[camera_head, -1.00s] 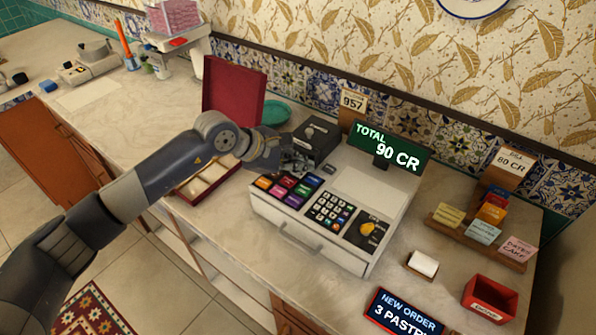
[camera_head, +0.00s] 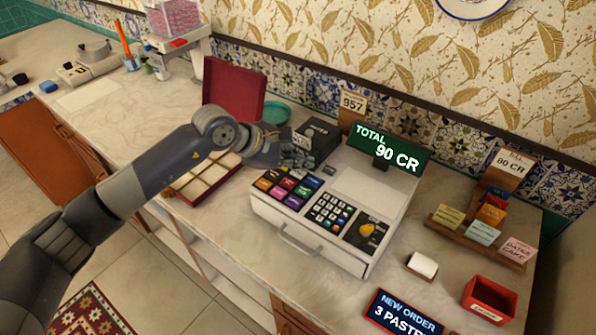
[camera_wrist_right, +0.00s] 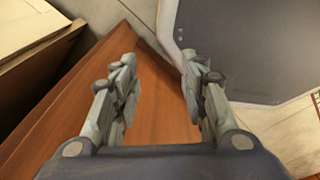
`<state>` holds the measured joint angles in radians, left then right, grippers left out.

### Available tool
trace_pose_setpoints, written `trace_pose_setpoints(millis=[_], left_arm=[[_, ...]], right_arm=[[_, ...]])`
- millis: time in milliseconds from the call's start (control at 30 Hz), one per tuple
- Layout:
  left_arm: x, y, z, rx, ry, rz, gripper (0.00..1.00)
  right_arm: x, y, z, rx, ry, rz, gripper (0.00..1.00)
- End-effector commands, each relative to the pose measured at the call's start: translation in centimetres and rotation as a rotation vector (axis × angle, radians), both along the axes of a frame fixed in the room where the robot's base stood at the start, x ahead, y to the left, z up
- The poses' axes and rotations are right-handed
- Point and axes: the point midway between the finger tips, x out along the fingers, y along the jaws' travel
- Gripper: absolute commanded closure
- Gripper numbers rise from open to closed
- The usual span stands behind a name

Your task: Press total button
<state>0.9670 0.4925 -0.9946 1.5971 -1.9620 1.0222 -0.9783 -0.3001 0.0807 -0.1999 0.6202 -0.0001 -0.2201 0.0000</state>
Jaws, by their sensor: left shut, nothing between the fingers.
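The white cash register (camera_head: 293,237) stands on the counter. Its sloped top carries colored keys (camera_head: 288,188), a dark number keypad (camera_head: 331,210) and a dark panel with a yellow knob (camera_head: 367,229). The lettering on the keys is too small to read. The register's display (camera_head: 390,150) reads "TOTAL 90 CR". My left gripper (camera_head: 303,158) is shut and empty, behind and above the colored keys, apparently apart from them. It partly hides a dark box (camera_head: 318,136) behind it. My right gripper (camera_wrist_right: 160,90) is open and empty in the right wrist view, over a brown wooden surface.
An open red box (camera_head: 234,90) with a compartmented tray stands left of the register. A card rack (camera_head: 470,240), a red bin (camera_head: 490,300) and a "NEW ORDER 3 PASTRY" sign (camera_head: 402,312) are at the right.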

Motion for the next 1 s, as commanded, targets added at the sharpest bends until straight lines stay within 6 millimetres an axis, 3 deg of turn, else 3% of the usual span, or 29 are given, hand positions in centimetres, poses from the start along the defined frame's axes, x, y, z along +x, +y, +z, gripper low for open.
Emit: trace_pose_setpoints(millis=[500,1000], left_arm=[[0.0,0.0,4.8,0.0,-0.002,0.0,1.0],[0.0,0.0,4.9,0.0,-0.001,0.001,1.0]], right_arm=[[0.0,0.0,1.6,0.0,0.0,0.0,0.6],[0.0,0.0,1.6,0.0,0.0,0.0,0.6]])
